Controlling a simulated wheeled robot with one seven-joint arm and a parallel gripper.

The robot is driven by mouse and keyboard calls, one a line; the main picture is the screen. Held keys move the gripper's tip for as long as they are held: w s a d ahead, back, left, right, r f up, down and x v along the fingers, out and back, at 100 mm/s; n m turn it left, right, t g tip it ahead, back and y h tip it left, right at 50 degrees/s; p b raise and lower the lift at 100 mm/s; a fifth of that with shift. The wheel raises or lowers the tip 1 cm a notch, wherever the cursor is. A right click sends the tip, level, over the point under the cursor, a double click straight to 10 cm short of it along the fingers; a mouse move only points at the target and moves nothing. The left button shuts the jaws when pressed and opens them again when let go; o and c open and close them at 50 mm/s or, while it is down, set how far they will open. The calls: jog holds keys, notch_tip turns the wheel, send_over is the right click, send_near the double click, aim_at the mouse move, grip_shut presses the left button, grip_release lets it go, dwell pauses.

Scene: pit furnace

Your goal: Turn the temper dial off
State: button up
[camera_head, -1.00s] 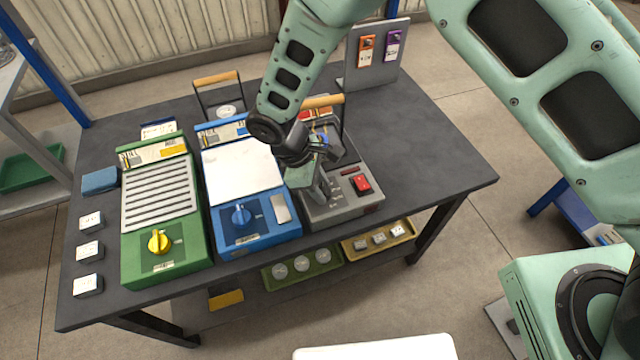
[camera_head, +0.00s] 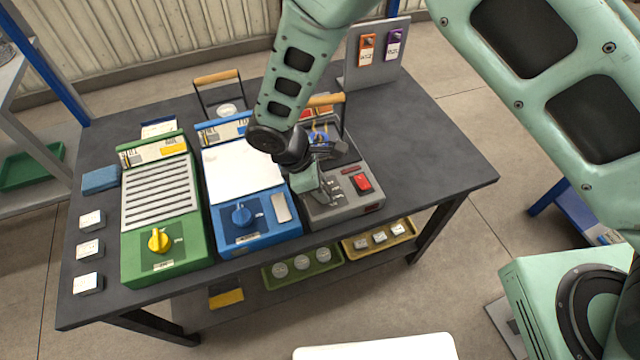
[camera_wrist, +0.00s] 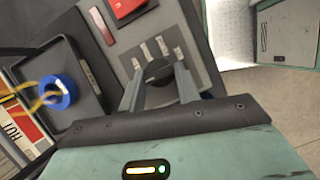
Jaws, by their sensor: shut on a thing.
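A grey unit (camera_head: 372,201) with a red rocker switch (camera_head: 361,184) stands at the right of the row on the dark table. In the wrist view, a small black dial (camera_wrist: 157,70) sits on its grey panel, with several small white labels (camera_wrist: 163,46) in an arc beyond it. My gripper (camera_wrist: 159,78) has one finger on each side of the dial and is shut on it. In the head view my gripper (camera_head: 324,190) hides the dial. The label print is too small to read, and the dial's pointer setting cannot be told.
A blue unit (camera_head: 262,232) with a blue dial stands close at the left. A green unit (camera_head: 190,251) with a yellow dial is farther left. A blue ring (camera_wrist: 57,92) lies in the grey unit's dark tray.

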jog(key=o, duration=0.9)
jog(key=shift+o, duration=0.2)
jog(key=b+v, duration=0.1)
jog(key=v, duration=1.6)
jog(key=shift+a+r, duration=0.15)
jog(key=s+d+r+m+y, duration=0.2)
jog(key=s+d+m, duration=0.3)
jog(key=s+d, duration=0.3)
jog(key=s+d+r+m+y, duration=0.3)
jog(key=s+d+r+m, duration=0.2)
jog(key=s+d, duration=0.4)
jog(key=shift+s+d+r+m, duration=0.25)
jog(key=shift+s+r+m, duration=0.05)
jog(key=shift+m, duration=0.1)
